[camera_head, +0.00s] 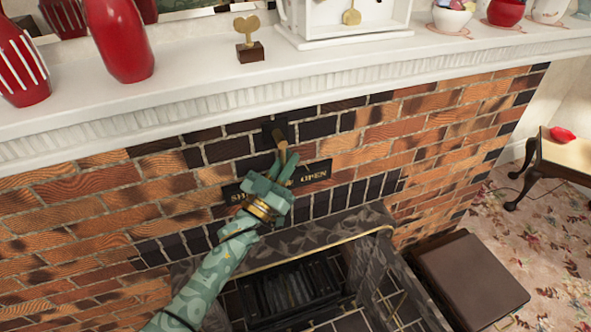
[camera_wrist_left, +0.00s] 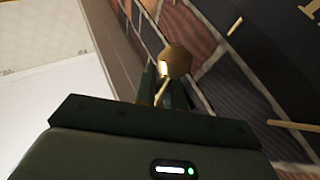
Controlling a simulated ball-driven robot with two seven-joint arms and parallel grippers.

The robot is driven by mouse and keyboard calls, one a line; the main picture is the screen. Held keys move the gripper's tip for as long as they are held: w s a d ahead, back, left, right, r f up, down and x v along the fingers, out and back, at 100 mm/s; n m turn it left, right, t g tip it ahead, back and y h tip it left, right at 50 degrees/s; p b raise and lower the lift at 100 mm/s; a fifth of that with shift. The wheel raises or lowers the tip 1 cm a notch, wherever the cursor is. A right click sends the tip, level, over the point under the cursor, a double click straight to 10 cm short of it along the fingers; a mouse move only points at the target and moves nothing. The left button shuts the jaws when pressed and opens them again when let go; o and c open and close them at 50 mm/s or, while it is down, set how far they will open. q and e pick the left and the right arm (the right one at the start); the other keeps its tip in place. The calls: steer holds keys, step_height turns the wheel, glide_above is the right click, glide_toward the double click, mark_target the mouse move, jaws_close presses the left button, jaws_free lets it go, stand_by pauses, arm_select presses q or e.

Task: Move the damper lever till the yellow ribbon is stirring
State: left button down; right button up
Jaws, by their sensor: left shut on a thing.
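The damper lever (camera_head: 281,146) is a brass-coloured handle under a dark bracket on the brick wall, below the mantel. A dark plate (camera_head: 313,174) behind it reads OPEN on the right; its left lettering is partly covered by my gripper. My left gripper (camera_head: 284,166), pale green, is shut on the lever from below. In the left wrist view the lever's rounded brass end (camera_wrist_left: 177,60) shows at the fingers (camera_wrist_left: 163,88). The lever looks nearly upright, close to the plate's middle. I cannot make out a yellow ribbon in either view. My right gripper is not in view.
The white mantel (camera_head: 190,105) juts out above, with red vases (camera_head: 122,45), a small brass ornament (camera_head: 249,45) and a white clock-like case (camera_head: 345,22). The marble fireplace surround (camera_head: 330,228) and dark grate (camera_head: 290,290) are below. A brown box (camera_head: 470,283) stands right.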

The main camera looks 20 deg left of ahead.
arm_select(q)
steer(key=shift+w+r, duration=0.1)
steer(key=shift+r, duration=0.15)
steer(key=c, duration=1.9)
jaws_free()
steer(key=o, duration=0.4)
steer(key=shift+w+d, duration=0.1)
steer(key=shift+f, duration=0.15)
steer(key=v, duration=1.6)
